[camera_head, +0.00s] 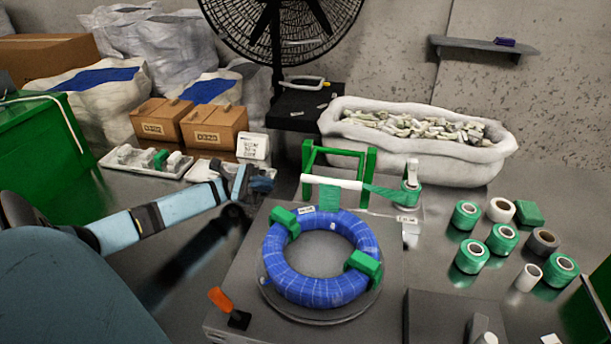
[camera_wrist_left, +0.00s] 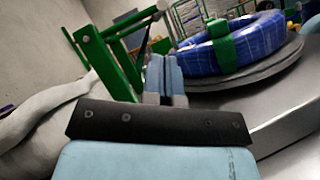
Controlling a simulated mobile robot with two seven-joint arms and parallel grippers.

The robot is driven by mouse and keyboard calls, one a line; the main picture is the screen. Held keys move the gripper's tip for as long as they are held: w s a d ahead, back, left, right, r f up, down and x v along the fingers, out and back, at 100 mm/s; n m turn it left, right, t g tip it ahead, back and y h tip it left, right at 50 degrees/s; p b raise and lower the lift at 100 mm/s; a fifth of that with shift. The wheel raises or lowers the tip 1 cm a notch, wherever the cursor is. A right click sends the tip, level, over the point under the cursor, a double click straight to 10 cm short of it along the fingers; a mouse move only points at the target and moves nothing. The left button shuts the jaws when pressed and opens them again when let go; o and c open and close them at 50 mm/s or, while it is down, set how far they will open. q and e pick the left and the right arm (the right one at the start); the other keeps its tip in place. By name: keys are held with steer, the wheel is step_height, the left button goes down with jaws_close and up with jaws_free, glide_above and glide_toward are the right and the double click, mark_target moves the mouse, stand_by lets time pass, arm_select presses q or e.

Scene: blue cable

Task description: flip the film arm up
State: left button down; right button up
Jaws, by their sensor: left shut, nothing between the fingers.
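A green upright frame (camera_head: 308,160) stands behind the blue cable coil, and it also shows in the left wrist view (camera_wrist_left: 118,55). A white film arm (camera_head: 332,183) lies roughly level across the frame, with green film (camera_head: 380,193) stretched from it to a roll (camera_head: 411,185) on the right. The blue cable coil (camera_head: 320,290) lies on a round turntable with green clamps around it; it shows in the left wrist view (camera_wrist_left: 262,48). My left gripper (camera_head: 264,183) is shut and empty, left of the frame and apart from the arm. Its closed fingers (camera_wrist_left: 164,78) point forward.
Several green and grey tape rolls (camera_head: 467,215) stand on the right of the table. An orange-handled lever (camera_head: 220,299) is at the front left.

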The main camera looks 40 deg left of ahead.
arm_select(q)
steer(key=shift+s, duration=0.15)
arm_select(e)
steer(key=shift+s, duration=0.15)
arm_select(q)
steer(key=shift+r, duration=0.1)
steer(key=x, duration=1)
arm_select(e)
steer(key=shift+s+d+f, duration=0.15)
steer(key=shift+f, duration=0.25)
arm_select(q)
steer(key=shift+p, duration=0.3)
arm_select(e)
steer(key=shift+r, duration=0.1)
